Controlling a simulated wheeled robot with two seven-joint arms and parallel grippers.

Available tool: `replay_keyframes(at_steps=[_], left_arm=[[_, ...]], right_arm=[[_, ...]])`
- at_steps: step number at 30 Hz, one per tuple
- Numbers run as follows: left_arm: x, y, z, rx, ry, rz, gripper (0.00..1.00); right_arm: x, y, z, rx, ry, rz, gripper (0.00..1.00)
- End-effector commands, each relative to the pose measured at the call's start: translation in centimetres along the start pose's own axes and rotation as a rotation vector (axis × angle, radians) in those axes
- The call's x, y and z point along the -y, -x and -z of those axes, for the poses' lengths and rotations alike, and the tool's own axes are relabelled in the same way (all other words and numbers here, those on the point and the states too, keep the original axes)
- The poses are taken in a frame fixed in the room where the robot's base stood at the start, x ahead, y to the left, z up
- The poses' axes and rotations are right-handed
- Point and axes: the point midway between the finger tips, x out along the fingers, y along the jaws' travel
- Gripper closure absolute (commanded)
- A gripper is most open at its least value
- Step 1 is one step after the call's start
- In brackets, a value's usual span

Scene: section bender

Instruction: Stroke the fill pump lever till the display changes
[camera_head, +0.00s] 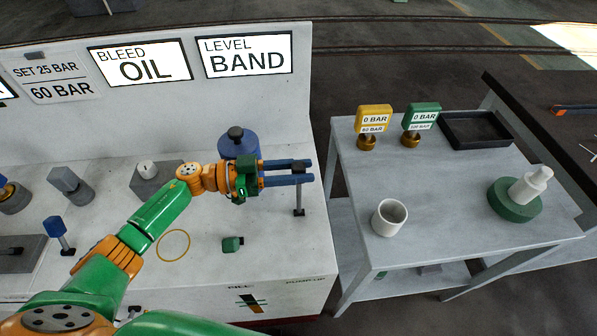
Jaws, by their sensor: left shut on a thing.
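My left gripper (301,172) reaches in from the left above the right end of the white bench. Its two blue fingers are shut around the top of a thin dark upright lever (299,198). The fingers hide the lever's upper end, and its small foot rests on the bench top. Display panels on the back wall read "BLEED OIL" (140,63) and "LEVEL BAND" (247,54). A small "FILL" label (240,286) is on the bench front, left of a "PUMP-UP" label (305,280). My right gripper is not in view.
A blue capped cylinder (238,143) stands behind my gripper, and a small green block (232,244) lies in front. A blue-handled lever (55,229) stands at left. The side table (440,190) holds two gauges, a black tray (475,130), a white cup (389,217) and a green-based part.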

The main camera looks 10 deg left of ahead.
Motion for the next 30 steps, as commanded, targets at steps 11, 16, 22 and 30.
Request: replay_keyframes(at_steps=[11,16,22,30], left_arm=[[0.0,0.0,0.0,-0.002,0.001,0.0,0.46],[0.0,0.0,0.0,-0.001,0.0,0.0,0.35],[0.0,0.3,-0.1,0.0,0.0,0.001,0.35],[0.1,5.7,-0.5,0.003,0.0,0.002,0.35]], right_arm=[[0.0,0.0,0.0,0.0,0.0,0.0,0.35],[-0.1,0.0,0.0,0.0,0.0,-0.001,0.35],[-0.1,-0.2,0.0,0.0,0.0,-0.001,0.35],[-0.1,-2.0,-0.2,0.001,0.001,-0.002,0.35]])
